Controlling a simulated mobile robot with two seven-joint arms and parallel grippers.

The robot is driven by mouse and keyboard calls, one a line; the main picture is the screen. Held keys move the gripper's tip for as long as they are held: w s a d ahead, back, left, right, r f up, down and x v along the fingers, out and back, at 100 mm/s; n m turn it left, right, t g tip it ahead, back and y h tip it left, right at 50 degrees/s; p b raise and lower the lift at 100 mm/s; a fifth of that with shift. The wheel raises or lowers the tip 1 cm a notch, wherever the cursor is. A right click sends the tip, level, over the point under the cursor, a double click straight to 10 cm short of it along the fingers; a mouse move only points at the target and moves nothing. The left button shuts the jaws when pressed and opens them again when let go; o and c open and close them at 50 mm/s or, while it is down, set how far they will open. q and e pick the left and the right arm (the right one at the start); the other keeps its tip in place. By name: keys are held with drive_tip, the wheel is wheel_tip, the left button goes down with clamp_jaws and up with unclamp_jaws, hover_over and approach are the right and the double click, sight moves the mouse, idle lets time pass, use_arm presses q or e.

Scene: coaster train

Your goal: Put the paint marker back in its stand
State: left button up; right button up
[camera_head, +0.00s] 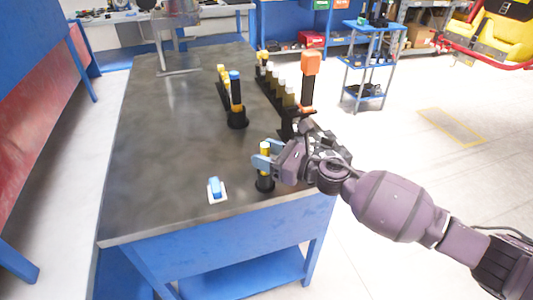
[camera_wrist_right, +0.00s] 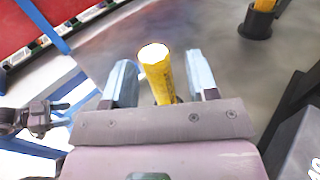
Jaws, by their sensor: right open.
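A yellow marker (camera_head: 265,149) with a pale top stands upright in a round black stand (camera_head: 265,184) near the table's front right edge. My right gripper (camera_head: 264,157) is open around its upper part. In the right wrist view the yellow marker (camera_wrist_right: 157,72) is between the two pale blue fingers (camera_wrist_right: 161,82), with visible gaps on both sides. Its lower end is hidden there. Farther back, a dark marker with a blue top (camera_head: 236,90) stands in another black stand (camera_head: 238,120). A jointed part (camera_wrist_right: 38,117), seemingly my left gripper, shows small at the wrist view's left edge.
A black rack (camera_head: 268,92) with several pale-topped bottles runs along the table's right side. An orange-topped black tool (camera_head: 310,78) stands beside it. The table's left half (camera_head: 160,140) is clear.

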drive_tip(key=shift+d, duration=0.1)
drive_tip(key=v, duration=1.1)
drive_tip(key=w+d+r+m+t+h, duration=0.25)
drive_tip(key=m+t, duration=0.35)
drive_tip(key=m, duration=1)
drive_tip(key=s+d+f+m+t+h, duration=0.1)
drive_tip(key=d+f+m+t+h, duration=0.3)
drive_tip(key=m, duration=1)
drive_tip(key=s+d+f+m+g+h, duration=0.2)
drive_tip(key=s+d+f+m+h, duration=0.1)
drive_tip(key=s+f+m, duration=0.3)
drive_tip(key=s+d+f+m+g+h, duration=0.2)
drive_tip(key=s+d+f+m+h, duration=0.1)
drive_tip(key=s+f, duration=0.6)
drive_tip(key=s+d+f+m+g+h, duration=0.2)
drive_tip(key=s+d+f+m+h, duration=0.1)
drive_tip(key=s+f+m, duration=0.5)
drive_tip(key=s+d, duration=0.1)
drive_tip(key=s, duration=0.2)
drive_tip(key=shift+d+f+m+g+b, duration=0.25)
drive_tip(key=shift+d+m+g+b, duration=0.05)
drive_tip(key=shift+d+g+b, duration=0.1)
drive_tip(key=shift+s+h, duration=0.1)
drive_tip(key=shift+h, duration=0.15)
